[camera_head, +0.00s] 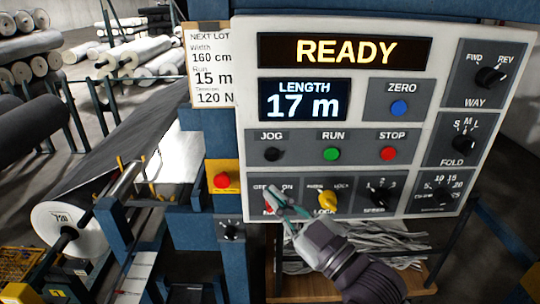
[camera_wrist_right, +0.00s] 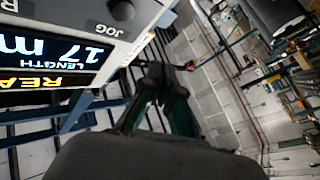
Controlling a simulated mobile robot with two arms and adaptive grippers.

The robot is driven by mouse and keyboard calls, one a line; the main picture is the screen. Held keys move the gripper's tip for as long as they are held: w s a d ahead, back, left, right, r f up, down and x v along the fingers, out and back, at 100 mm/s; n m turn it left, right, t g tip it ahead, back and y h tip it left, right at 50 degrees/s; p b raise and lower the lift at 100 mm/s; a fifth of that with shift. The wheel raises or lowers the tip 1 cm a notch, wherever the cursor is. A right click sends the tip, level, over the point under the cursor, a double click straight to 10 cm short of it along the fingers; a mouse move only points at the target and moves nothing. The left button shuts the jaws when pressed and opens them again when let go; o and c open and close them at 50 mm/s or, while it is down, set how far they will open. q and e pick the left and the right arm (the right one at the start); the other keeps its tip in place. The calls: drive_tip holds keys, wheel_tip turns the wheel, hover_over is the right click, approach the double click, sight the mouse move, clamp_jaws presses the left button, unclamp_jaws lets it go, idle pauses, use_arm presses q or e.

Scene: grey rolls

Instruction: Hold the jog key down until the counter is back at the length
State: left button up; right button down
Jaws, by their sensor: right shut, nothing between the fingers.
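The black JOG key (camera_head: 272,154) is on the left of the white control panel (camera_head: 245,100); it also shows at the top of the right wrist view (camera_wrist_right: 122,11). The length counter (camera_head: 304,100) reads 17 m, and the display above it (camera_head: 345,51) reads READY. A card (camera_head: 212,65) left of the panel gives Run 15 m. My right gripper (camera_head: 271,197) is shut and empty, its fingertips below the JOG key, in front of the lower-left switch, which they partly hide. In the wrist view its fingers (camera_wrist_right: 165,78) are apart from the key. My left gripper is not in view.
Beside the JOG key are the green RUN (camera_head: 332,154) and red STOP (camera_head: 388,154) buttons, with the blue ZERO button (camera_head: 400,107) above. A yellow LOCK knob (camera_head: 327,201) sits close to my right gripper. A red button (camera_head: 222,181) is left of the panel.

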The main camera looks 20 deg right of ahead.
sight(272, 155)
drive_tip(key=shift+s+a+r+n+y, duration=0.15)
drive_tip(key=shift+s+r, duration=0.15)
drive_tip(key=shift+r, duration=0.15)
drive_tip(key=shift+s+a+r+n+y, duration=0.15)
drive_tip(key=shift+s+r, duration=0.1)
drive_tip(key=shift+r, duration=0.15)
drive_tip(key=shift+w+d, duration=0.15)
drive_tip(key=shift+w, duration=0.05)
drive_tip(key=shift+w+d+b, duration=0.1)
drive_tip(key=shift+w+d, duration=0.3)
drive_tip(key=shift+w, duration=0.95)
drive_tip(key=shift+w+d+b, duration=0.15)
drive_tip(key=shift+w+d, duration=0.25)
drive_tip(key=shift+w, duration=1)
drive_tip(key=shift+w+d+b, duration=0.1)
drive_tip(key=shift+w+d, duration=0.3)
drive_tip(key=shift+w, duration=0.95)
drive_tip(key=shift+w, duration=0.1)
drive_tip(key=shift+w+d, duration=0.1)
drive_tip(key=shift+w, duration=0.2)
drive_tip(key=shift+w+d, duration=0.1)
drive_tip(key=shift+w, duration=0.3)
idle(2.1)
